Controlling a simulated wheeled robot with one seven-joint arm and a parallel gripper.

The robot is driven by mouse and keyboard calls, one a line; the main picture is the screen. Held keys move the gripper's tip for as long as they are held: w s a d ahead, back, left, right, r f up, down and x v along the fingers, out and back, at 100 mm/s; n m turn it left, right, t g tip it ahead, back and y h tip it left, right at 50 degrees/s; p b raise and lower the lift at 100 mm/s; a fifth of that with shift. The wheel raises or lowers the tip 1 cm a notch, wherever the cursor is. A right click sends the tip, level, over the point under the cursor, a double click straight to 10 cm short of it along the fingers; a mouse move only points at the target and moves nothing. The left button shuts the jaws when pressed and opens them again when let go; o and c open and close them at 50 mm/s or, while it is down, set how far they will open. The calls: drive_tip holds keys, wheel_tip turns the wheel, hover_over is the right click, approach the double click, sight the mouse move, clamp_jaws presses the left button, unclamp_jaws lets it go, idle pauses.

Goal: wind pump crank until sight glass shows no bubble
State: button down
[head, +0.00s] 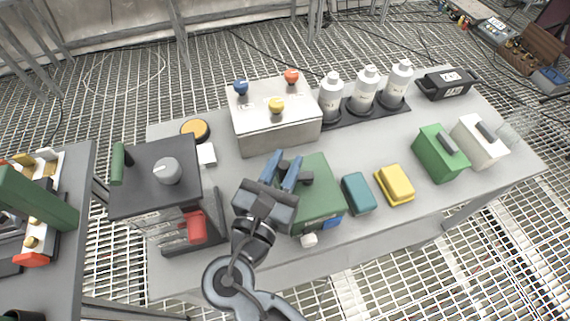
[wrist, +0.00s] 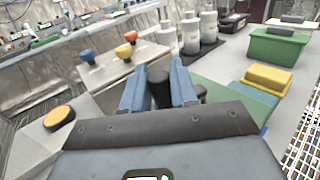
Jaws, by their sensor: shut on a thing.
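The green box-shaped unit (head: 318,190), which I take to be the pump, stands at the middle of the grey table. A small blue patch (head: 333,222) shows on its front side; whether it is the sight glass I cannot tell, and no bubble can be made out. My gripper (head: 283,160) is over the unit's left part. In the wrist view its two blue fingers (wrist: 159,85) are shut on a dark upright cylinder, the crank handle (wrist: 160,93). The rest of the crank is mostly hidden by my gripper.
A pale box with blue, yellow and red knobs (head: 275,130) stands behind. A dark-topped machine (head: 150,195) is at left. White bottles (head: 364,92) stand at the back. Teal (head: 358,194) and yellow (head: 395,184) blocks lie right of the unit, with green and white cases beyond.

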drive_tip(key=c, duration=1)
unclamp_jaws()
drive_tip(key=shift+s, duration=0.1)
drive_tip(key=b+v, duration=0.1)
drive_tip(key=v, duration=0.6)
drive_tip(key=shift+s+a, duration=0.15)
drive_tip(key=shift+s, duration=0.15)
drive_tip(key=shift+c, duration=0.2)
